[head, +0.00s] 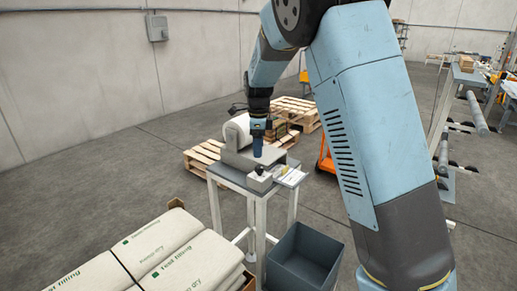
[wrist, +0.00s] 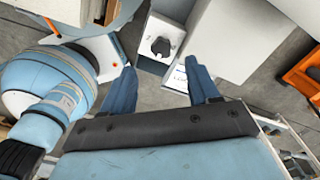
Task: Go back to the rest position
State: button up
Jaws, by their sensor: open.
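My gripper (head: 257,146) hangs from my blue arm above the small grey table in the head view. In the wrist view my gripper (wrist: 161,90) shows two blue fingers spread apart with nothing between them. The table (head: 233,180) carries a grey machine block with a rounded white part (head: 237,131). A small box with a dark knob (head: 258,178) stands at its front, and it also shows in the wrist view (wrist: 158,46). A sheet or card (head: 291,177) lies at the table's right edge. The contact between fingers and block cannot be told.
White printed sacks (head: 158,248) are stacked at the front left. Wooden pallets (head: 297,110) lie behind, near an orange item (head: 326,158). A roller conveyor (head: 443,150) stands at the right.

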jog(key=s+d+r+n+t+y, duration=0.2)
jog(key=s+d+r+n, duration=0.7)
jog(key=s+d+r, duration=0.6)
jog(key=s+d+n+t+h, duration=0.1)
jog(key=s+n, duration=0.4)
jog(key=s, duration=0.5)
jog(key=s+d+n+t+h, duration=0.1)
jog(key=s+d+n, duration=0.3)
jog(key=s, duration=0.6)
jog(key=shift+s+d+f+n+t, duration=0.15)
jog(key=shift+d+f+n+t, duration=0.2)
jog(key=shift+n+t, duration=0.35)
